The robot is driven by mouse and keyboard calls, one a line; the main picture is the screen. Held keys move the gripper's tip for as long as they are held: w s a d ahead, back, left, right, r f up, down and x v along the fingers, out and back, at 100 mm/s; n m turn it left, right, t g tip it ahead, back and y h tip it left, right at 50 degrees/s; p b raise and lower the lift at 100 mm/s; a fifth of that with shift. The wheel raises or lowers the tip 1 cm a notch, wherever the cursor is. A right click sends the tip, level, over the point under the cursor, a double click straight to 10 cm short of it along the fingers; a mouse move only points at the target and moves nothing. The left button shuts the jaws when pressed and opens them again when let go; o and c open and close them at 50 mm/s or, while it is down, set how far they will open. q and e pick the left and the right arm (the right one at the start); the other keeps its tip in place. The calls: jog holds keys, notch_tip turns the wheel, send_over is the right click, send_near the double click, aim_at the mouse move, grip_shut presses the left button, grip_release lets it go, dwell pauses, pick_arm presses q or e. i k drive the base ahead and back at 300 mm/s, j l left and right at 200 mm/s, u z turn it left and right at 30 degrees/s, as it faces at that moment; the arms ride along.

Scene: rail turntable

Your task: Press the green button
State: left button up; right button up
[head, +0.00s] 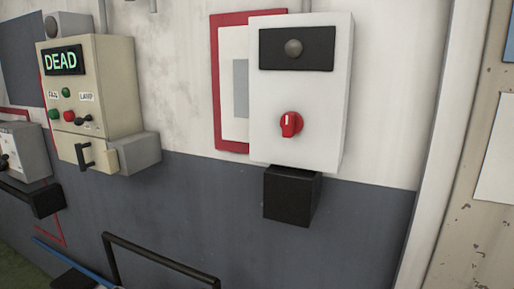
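A beige control box (111,75) is mounted on the wall at the upper left of the head view. Its front has a small display (62,61) reading "DEAD". Below the display are a green button (53,114) at the left and a red button (69,116) to its right. Another small round green piece (67,92) sits above them; I cannot tell whether it is a lamp or a button. Neither of my grippers can be made out in this view, and nothing covers the green button.
A white box (270,130) with a red rotary knob (291,124) hangs right of centre, above a black block (290,197). A grey box (20,150) is at the left edge. A black rail (160,257) and a blue bar (72,258) show at the bottom.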

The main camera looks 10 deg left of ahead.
aim_at(54, 114)
jog(key=u, duration=1.45)
jog(key=i+j, duration=0.2)
jog(key=j, duration=0.2)
jog(key=i+j+z, duration=0.1)
jog(key=i+j, duration=0.15)
jog(key=j, duration=0.15)
jog(key=i+j, duration=0.2)
jog(key=j, duration=0.2)
jog(key=i+j+z, duration=0.1)
jog(key=j, duration=0.3)
jog(key=i+j, duration=0.25)
jog(key=j, duration=0.15)
jog(key=i+j+z, duration=0.1)
jog(key=j, duration=0.3)
jog(key=i+j, duration=0.3)
jog(key=j, duration=0.15)
jog(key=i+j+z, duration=0.1)
jog(key=j, duration=0.35)
jog(key=i, duration=0.05)
